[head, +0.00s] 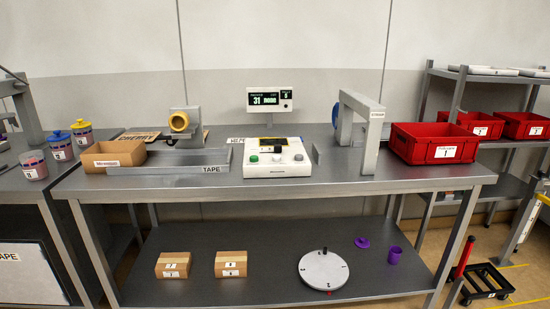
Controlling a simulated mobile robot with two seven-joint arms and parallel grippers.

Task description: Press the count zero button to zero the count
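A display (265,99) stands on a post at the back of the grey table; its screen shows green text that starts with 31. A small panel (286,100) with a dark round spot forms its right end. Below it sits a white control box (276,169) with a yellow-edged dark screen, a green button (253,158) at its left and several dark and light knobs or buttons. Their labels are too small to read, so I cannot tell which one is the count zero button. Neither of my grippers is in view.
An open cardboard box (114,157) and a tape machine (185,122) stand left on the table. A grey gantry (362,110) and a red crate (433,144) stand right. The lower shelf holds two small boxes, a round disc (324,270) and purple parts. The table front is clear.

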